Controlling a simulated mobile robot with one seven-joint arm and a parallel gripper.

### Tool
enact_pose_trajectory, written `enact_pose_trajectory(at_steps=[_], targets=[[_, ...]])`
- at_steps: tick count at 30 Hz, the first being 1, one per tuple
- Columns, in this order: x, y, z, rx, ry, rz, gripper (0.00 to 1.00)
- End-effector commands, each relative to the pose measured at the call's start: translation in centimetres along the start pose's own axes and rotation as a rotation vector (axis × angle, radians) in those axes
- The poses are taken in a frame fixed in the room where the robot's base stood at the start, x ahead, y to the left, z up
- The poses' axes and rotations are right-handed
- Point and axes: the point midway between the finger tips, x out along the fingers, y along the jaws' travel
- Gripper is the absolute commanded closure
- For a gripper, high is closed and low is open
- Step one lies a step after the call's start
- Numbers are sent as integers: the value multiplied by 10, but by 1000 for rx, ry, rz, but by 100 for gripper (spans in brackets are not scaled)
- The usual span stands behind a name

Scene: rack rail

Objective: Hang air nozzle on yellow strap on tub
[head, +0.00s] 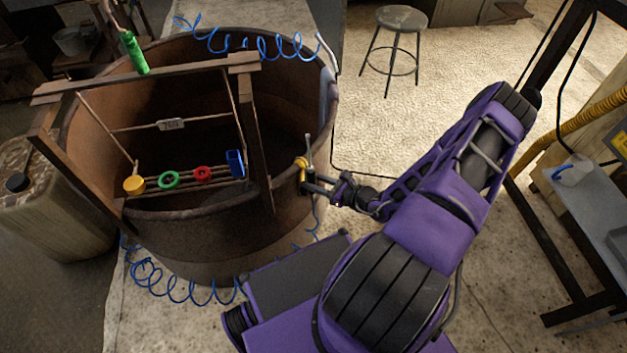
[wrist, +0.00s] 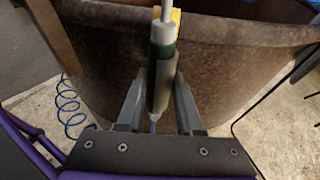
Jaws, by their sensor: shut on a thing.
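The air nozzle (head: 309,143) has a thin grey tip and a dark body, with blue hose below it. My gripper (head: 311,181) is shut on it at the outer right side of the brown tub (head: 295,222). In the wrist view the nozzle (wrist: 163,50) stands nearly upright between my fingers (wrist: 158,98), tip up. The yellow strap (head: 301,165) is at the tub's rim, right beside the nozzle. In the wrist view only a sliver of the strap (wrist: 176,15) shows behind the nozzle. I cannot tell whether they touch.
A wooden rack (head: 258,135) lies across the tub, with yellow, green, red and blue pieces on it. A green-handled tool (head: 134,52) is at its upper left. Blue coiled hose (head: 180,285) lies below the tub. A stool (head: 397,20) stands behind on open floor.

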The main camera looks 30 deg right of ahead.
Motion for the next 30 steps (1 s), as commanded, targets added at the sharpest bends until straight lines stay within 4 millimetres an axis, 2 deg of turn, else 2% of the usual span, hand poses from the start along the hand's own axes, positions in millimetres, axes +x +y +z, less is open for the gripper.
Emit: enact_pose_trajectory(at_steps=[9,10,15,25,30], targets=[[1,0,-2,0,-1,0,92],[1,0,-2,0,-1,0,61],[1,0,-2,0,-1,0,31],[-1,0,-3,0,1,0,30],[-20,-1,-2,1,3,-2,30]])
